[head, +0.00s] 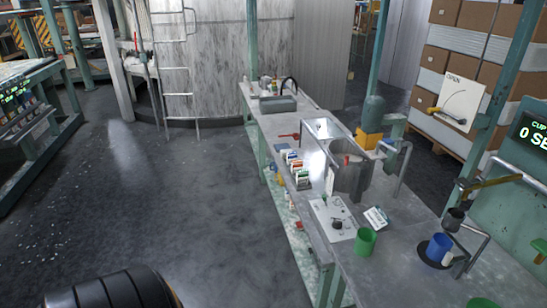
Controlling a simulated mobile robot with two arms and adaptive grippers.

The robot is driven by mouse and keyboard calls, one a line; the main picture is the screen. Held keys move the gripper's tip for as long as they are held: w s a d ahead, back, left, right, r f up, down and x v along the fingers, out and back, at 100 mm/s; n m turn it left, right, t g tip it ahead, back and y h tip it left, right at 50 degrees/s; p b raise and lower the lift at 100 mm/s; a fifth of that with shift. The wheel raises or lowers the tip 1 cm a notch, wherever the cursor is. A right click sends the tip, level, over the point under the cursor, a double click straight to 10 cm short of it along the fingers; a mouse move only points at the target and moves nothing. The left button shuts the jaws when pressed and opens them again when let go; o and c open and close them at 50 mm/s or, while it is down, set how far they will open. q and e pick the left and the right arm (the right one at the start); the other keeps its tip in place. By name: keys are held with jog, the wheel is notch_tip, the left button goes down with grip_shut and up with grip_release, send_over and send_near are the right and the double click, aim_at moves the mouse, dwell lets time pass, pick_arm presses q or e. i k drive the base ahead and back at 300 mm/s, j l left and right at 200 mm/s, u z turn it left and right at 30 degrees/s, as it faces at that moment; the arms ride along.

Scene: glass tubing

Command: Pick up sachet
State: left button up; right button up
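A small white packet with coloured print (376,217), which looks like a sachet, lies on the long grey bench to the right of a white panel. It is just behind a green cup (366,242). Several more small packets with coloured faces (294,166) stand in a row along the bench's left edge; they are too small to read. Neither of my grippers shows in the head view, so I cannot see how they stand to the packets.
The grey bench (405,262) runs from the lower right to a sink (278,104). A metal pot (350,176), a white panel (334,218) and a blue cup (438,247) stand on it. Open dark floor (165,190) lies left of the bench.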

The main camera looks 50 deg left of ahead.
aim_at(302, 175)
jog(key=u, duration=1.35)
